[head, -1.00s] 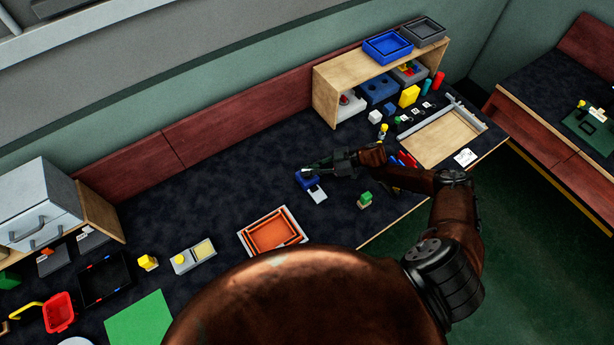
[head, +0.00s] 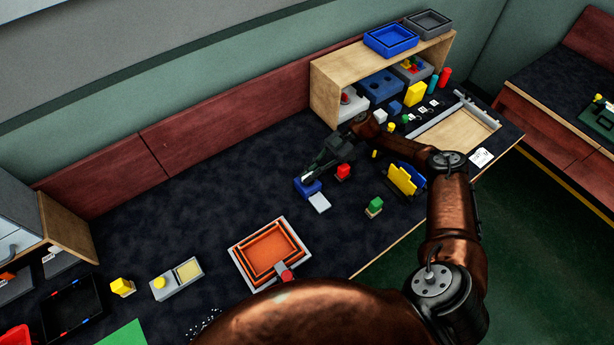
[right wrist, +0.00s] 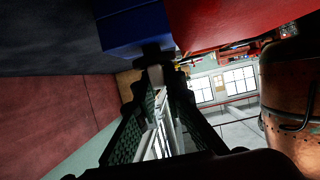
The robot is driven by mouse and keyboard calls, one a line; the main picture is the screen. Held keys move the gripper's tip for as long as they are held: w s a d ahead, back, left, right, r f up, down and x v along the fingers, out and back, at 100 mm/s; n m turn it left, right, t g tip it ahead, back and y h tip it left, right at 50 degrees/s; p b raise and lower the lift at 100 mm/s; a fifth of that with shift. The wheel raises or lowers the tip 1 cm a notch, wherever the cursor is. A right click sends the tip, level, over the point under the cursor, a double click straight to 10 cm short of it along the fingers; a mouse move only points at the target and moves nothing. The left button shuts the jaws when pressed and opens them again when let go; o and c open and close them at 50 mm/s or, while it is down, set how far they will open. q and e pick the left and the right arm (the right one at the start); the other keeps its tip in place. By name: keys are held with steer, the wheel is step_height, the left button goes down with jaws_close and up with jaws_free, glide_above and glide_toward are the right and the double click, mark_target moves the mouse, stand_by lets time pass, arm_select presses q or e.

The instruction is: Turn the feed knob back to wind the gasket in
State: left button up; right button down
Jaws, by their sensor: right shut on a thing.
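A small blue unit (head: 303,190) with a pale plate (head: 320,203) in front stands mid-bench in the head view. My right gripper (head: 309,179) reaches down to its top from the upper right. In the right wrist view its fingers (right wrist: 158,78) close on a small pale knob-like part (right wrist: 155,74) beside the blue body (right wrist: 130,30). The fingers hide most of this part, and its turn angle cannot be told. An orange frame-like ring (head: 270,247), possibly the gasket, lies in a grey tray (head: 240,268). My left gripper is not in view.
A wooden shelf (head: 322,95) stands behind.

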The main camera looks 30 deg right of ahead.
steer(key=shift+s+a+f, duration=0.1)
stand_by(0.3)
steer(key=c, duration=2.1)
jaws_free()
steer(key=shift+o, duration=0.6)
steer(key=v, duration=1.2)
